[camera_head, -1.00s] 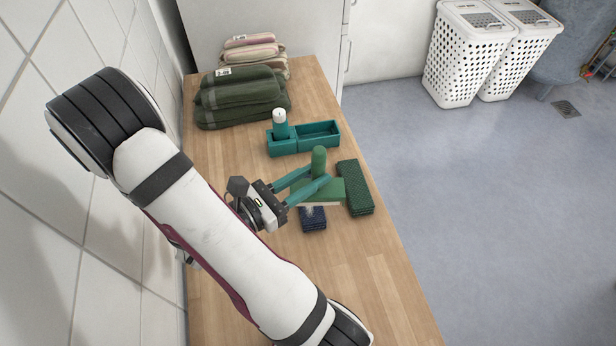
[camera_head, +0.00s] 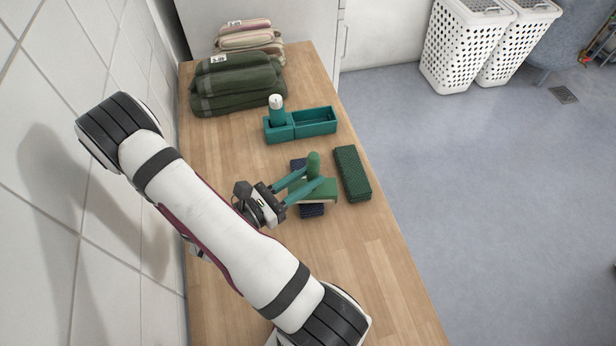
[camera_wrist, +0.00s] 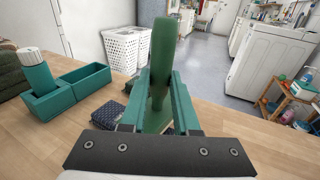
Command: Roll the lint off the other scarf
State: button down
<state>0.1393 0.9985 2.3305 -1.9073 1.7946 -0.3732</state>
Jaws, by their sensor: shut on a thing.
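My gripper (camera_head: 312,177) is shut on the upright handle of a green lint tool (camera_head: 319,190), which has a wide flat head. The handle also shows in the wrist view (camera_wrist: 163,60). The head is over the middle of a navy folded scarf (camera_head: 312,210). The scarf's far and near ends show on either side; its middle is hidden, and I cannot tell whether the head touches it. One corner of the navy scarf shows in the wrist view (camera_wrist: 108,112). A dark green folded scarf (camera_head: 352,173) lies just right of the tool.
A teal two-part caddy (camera_head: 316,124) stands beyond the scarves, with a white-capped teal bottle (camera_head: 277,111) in its left part. Folded green cloths (camera_head: 238,90) and pink-beige cloths (camera_head: 250,38) are stacked at the back left. The near counter (camera_head: 350,260) is clear.

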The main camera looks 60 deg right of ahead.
jog(key=shift+w+d+f, duration=0.15)
jog(key=shift+w+d, duration=0.9)
jog(key=shift+d, duration=0.15)
jog(key=shift+w+d, duration=1.5)
jog(key=shift+d, duration=0.25)
jog(key=shift+s+a, duration=1.5)
jog(key=shift+a, duration=0.2)
jog(key=shift+s+a, duration=1.45)
jog(key=shift+a, duration=0.25)
jog(key=shift+w+a, duration=0.25)
jog(key=shift+w, duration=0.25)
jog(key=shift+w+d, duration=1.35)
jog(key=shift+d, duration=0.25)
jog(key=shift+w+d, duration=1.35)
jog(key=shift+d, duration=0.2)
jog(key=shift+s+a, duration=1.25)
jog(key=shift+a, duration=0.2)
jog(key=shift+s+a, duration=1.2)
jog(key=shift+a, duration=0.25)
jog(key=shift+s+a, duration=0.35)
jog(key=shift+s, duration=0.05)
notch_tip(320, 180, up, 8)
